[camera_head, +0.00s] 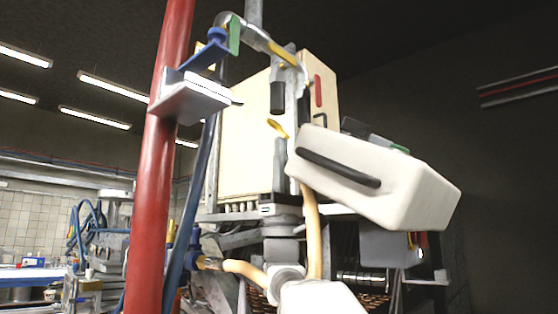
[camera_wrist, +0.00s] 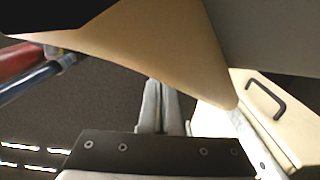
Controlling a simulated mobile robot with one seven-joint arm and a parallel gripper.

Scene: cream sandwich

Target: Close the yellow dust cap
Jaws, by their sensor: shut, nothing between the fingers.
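A small yellow piece (camera_head: 277,128), apparently the dust cap, shows in the head view just below a dark downward-pointing pipe end (camera_head: 277,98). It looks tilted and apart from that pipe end; how it is attached is too small to tell. My gripper (camera_head: 280,141) points upward, its grey fingertips just below the yellow piece. I cannot tell whether they touch it. In the wrist view the two fingers of my gripper (camera_wrist: 161,84) are together with nothing between them. I cannot make out the yellow cap in the wrist view, where a large tan surface (camera_wrist: 165,45) covers much of the top.
A cream cabinet (camera_head: 240,130) with red and black handles stands behind my gripper. A red post (camera_head: 160,160) with a grey bracket (camera_head: 188,98) rises at left, beside a blue hose (camera_head: 190,200). A metal pipe (camera_head: 262,41) bends overhead.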

